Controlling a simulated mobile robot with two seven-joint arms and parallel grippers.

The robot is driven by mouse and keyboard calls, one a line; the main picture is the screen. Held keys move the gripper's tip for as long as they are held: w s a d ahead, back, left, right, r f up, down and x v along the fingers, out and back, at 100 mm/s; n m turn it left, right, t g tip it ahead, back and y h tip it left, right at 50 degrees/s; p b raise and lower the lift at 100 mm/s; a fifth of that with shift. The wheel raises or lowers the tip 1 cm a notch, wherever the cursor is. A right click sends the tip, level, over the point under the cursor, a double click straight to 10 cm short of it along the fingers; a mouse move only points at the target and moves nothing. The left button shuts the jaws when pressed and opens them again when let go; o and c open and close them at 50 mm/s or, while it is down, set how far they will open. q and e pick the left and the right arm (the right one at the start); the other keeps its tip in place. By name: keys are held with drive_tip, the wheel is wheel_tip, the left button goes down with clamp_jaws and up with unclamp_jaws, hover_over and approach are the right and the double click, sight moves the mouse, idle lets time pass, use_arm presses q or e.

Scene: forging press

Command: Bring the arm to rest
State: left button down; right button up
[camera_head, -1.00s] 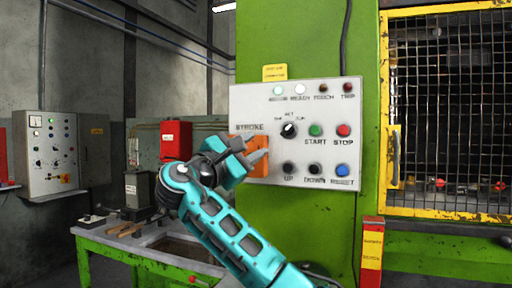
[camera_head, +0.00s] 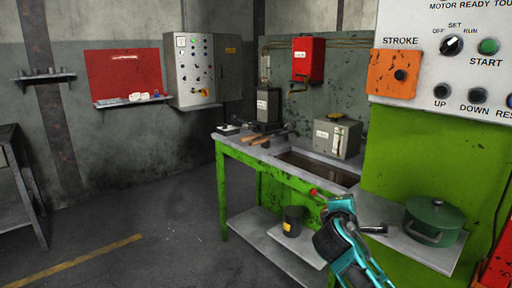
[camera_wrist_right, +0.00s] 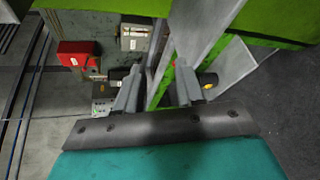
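My right arm (camera_head: 345,245) is teal and comes in from the bottom of the head view, low in front of the green bench. Its wrist is folded there, and the fingers are mostly hidden in that view. In the right wrist view my right gripper (camera_wrist_right: 157,92) has its two grey fingers apart with nothing held between them. The white control panel (camera_head: 425,70), with its orange STROKE plate (camera_head: 393,74), is above and to the right of the arm, clear of it. My left gripper is in neither view.
The green bench (camera_head: 240,160) carries a grey metal box (camera_head: 337,138) and tools. A green lidded pot (camera_head: 434,222) stands on a shelf right of my arm, and a dark can (camera_head: 292,221) on a lower shelf. Open floor (camera_head: 160,225) lies to the left.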

drive_tip(key=s+a+f+m+g+y, duration=0.1)
drive_tip(key=s+a+f+m+y, duration=0.15)
drive_tip(key=s+f, duration=0.5)
drive_tip(key=s+a+f+m+g+y, duration=0.15)
drive_tip(key=s+f+y, duration=0.3)
drive_tip(key=f, duration=0.65)
drive_tip(key=s+f+m+y, duration=0.1)
drive_tip(key=s+f+m, duration=0.3)
drive_tip(key=s, duration=0.6)
drive_tip(key=s+f+m+y, duration=0.1)
drive_tip(key=s+f+m, duration=0.2)
drive_tip(key=s, duration=0.7)
drive_tip(key=m, duration=0.2)
drive_tip(key=shift+a+f+m, duration=0.35)
drive_tip(key=shift+f+m, duration=0.05)
